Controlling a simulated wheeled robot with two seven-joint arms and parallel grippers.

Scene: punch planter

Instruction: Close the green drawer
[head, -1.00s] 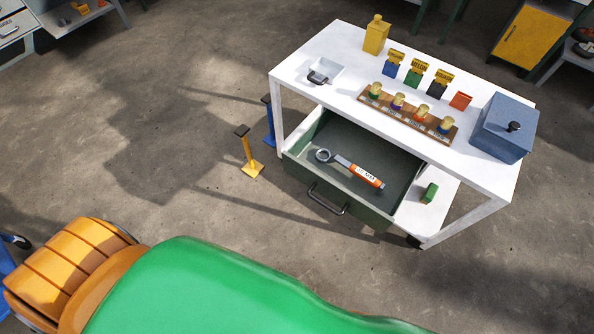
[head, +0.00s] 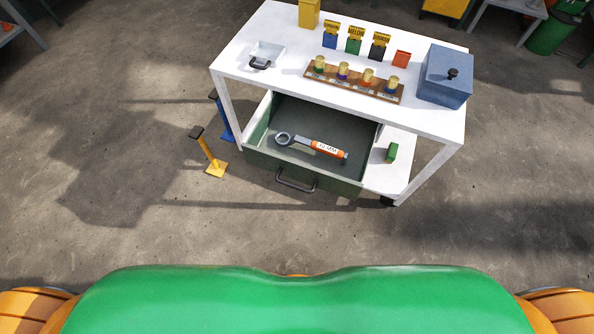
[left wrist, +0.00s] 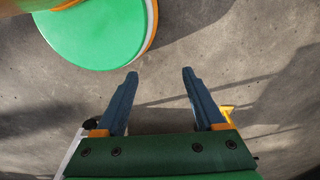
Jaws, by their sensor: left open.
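The green drawer (head: 255,158) hangs open under the white workbench, pulled out toward me. Its dark handle (head: 296,182) is on the front panel. A wrench with an orange grip (head: 326,149) lies inside the drawer. My left gripper (left wrist: 160,78) shows only in the left wrist view, with its two dark blue fingers spread apart and nothing between them. Bare floor shows beyond the fingers; the drawer is not clearly seen there. My right gripper is in neither view.
A green block (head: 392,152) sits on the lower shelf. A yellow post (head: 208,153) stands left of the drawer. The floor before the drawer is clear.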

